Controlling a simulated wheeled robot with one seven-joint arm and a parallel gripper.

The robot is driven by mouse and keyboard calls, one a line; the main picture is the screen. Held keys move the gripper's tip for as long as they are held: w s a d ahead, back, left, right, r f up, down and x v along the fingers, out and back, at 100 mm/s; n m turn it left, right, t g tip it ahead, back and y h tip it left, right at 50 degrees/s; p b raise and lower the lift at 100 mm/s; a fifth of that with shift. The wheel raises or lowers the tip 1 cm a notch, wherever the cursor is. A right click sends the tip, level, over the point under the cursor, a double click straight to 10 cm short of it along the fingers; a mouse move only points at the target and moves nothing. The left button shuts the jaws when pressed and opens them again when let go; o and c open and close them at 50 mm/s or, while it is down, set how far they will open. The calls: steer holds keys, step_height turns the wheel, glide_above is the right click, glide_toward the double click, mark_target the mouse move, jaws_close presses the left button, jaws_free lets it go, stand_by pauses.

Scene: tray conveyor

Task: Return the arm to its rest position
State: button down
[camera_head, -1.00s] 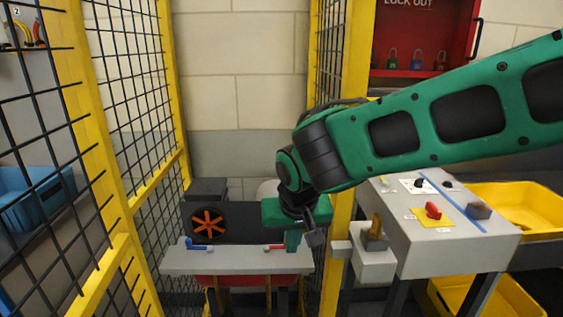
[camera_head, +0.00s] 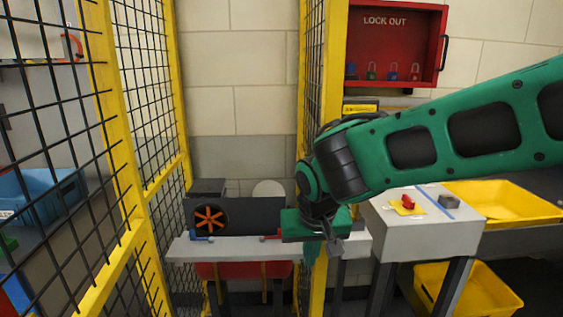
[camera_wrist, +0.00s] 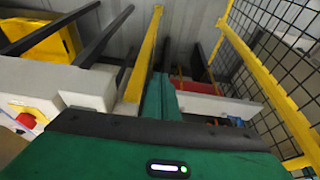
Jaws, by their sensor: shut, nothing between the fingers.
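My green arm reaches in from the right in the head view and bends down at the wrist. My gripper (camera_head: 312,255) hangs at its end, in front of the right part of the grey conveyor ledge (camera_head: 222,249). In the wrist view the green fingers (camera_wrist: 160,98) are together with nothing between them. The gripper looks apart from the ledge, though the exact gap cannot be told.
A yellow mesh fence (camera_head: 134,200) stands at left, and a yellow post (camera_head: 318,110) rises behind my wrist. A grey control box (camera_head: 430,222) with a red switch (camera_head: 408,201) stands at right, near yellow bins (camera_head: 505,201). A red lock-out cabinet (camera_head: 397,42) hangs behind.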

steer(key=s+d+m+g+h, duration=0.1)
steer(key=s+d+m, duration=0.15)
steer(key=d, duration=0.95)
steer(key=s+d+m+g, duration=0.1)
steer(key=s+d, duration=0.3)
steer(key=d, duration=0.7)
steer(key=s+d+m+g, duration=0.1)
steer(key=s+d, duration=0.4)
steer(key=s, duration=0.3)
steer(key=s+d+f+m+g+y, duration=0.1)
steer(key=s+d+m, duration=0.1)
steer(key=s+d, duration=0.4)
steer(key=s, duration=0.3)
steer(key=shift+a+f+m, duration=0.1)
steer(key=shift+m, duration=0.15)
